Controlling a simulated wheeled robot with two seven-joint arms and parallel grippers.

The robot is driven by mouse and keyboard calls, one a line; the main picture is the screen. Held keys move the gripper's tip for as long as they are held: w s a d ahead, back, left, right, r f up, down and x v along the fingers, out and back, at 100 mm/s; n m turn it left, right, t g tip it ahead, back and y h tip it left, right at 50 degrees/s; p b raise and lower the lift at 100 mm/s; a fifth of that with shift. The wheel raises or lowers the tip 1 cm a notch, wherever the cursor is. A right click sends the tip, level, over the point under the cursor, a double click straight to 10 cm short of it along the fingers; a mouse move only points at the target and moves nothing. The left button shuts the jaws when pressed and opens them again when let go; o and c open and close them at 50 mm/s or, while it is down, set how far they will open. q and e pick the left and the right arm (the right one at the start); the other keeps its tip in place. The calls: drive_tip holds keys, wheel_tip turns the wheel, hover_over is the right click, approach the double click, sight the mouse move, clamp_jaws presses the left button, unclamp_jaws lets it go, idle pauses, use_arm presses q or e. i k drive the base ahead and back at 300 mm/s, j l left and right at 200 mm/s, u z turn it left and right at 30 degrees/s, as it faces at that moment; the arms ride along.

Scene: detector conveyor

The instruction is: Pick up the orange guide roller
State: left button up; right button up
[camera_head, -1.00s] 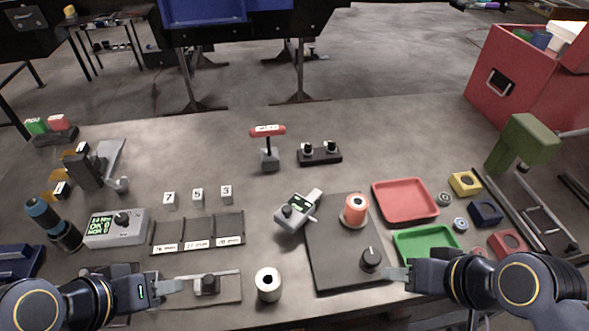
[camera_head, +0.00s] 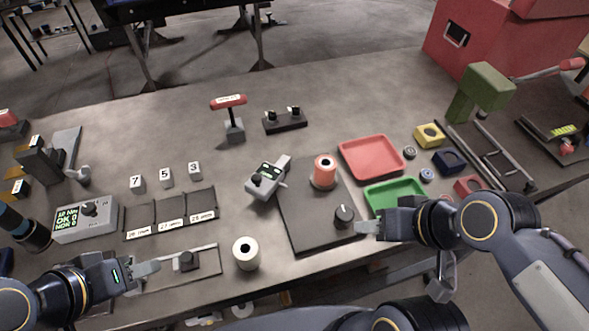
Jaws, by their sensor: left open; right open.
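The orange guide roller (camera_head: 324,170) stands upright on the dark plate (camera_head: 301,229), towards its back right. It is a short cylinder with a pale top rim and a dark centre hole. My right gripper (camera_head: 362,228) is open and empty at the right edge of the plate, beside the black knob (camera_head: 343,216), nearer to me than the roller and to its right. My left gripper (camera_head: 150,268) is open and empty at the front left, beside a small fixture with a black block (camera_head: 187,261), well away from the roller.
A white roller (camera_head: 246,253) stands at the table's front edge. Numbered blocks and a slotted holder (camera_head: 171,213) are at left.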

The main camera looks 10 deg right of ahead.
sight(325, 171)
drive_tip(key=k+l+z, duration=0.15)
drive_tip(key=l+z, duration=0.25)
drive_tip(key=k+l+z, duration=0.15)
drive_tip(key=l+z, duration=0.25)
